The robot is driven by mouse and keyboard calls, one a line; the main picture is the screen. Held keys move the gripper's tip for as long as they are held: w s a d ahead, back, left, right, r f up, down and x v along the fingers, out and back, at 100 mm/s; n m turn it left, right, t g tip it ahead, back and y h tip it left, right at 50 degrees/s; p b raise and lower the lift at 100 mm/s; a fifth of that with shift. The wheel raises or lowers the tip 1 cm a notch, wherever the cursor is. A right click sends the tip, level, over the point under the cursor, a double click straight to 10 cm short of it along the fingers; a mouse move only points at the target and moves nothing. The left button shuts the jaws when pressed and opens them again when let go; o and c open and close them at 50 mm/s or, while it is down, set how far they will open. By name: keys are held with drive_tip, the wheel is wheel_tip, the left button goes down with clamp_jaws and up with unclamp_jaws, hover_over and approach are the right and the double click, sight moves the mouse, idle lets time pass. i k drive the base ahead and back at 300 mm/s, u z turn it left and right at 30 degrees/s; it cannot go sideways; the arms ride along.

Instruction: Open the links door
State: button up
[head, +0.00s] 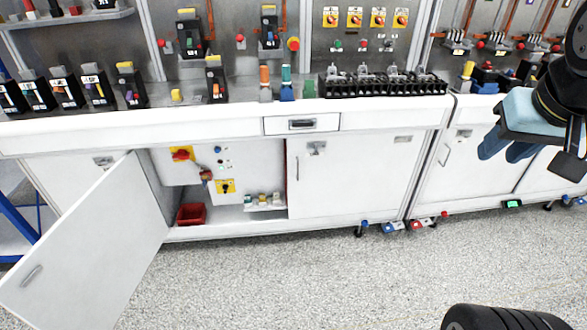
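Several white cabinet doors show under the workbench, and no label I can read tells which is the links door. The left door (92,252) stands swung wide open towards me. The middle door (352,178) is closed, with a vertical handle (297,168) at its left edge. A door on the right-hand cabinet (478,165) is also closed, with a handle (444,155) at its left edge. My gripper (502,152), with blue fingers, hangs at the right in front of that cabinet. Its fingers look apart and empty, and it touches no door.
The open compartment holds a red bin (191,214), switches and small parts. A closed drawer (302,124) sits above. Breakers and a black terminal strip (383,85) stand on the bench. The speckled floor in front is clear.

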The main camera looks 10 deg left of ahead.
sight(350, 174)
drive_tip(key=u, duration=0.05)
drive_tip(key=k, duration=1)
drive_tip(key=u, duration=0.6)
drive_tip(key=i, duration=1.5)
drive_tip(key=z, duration=0.05)
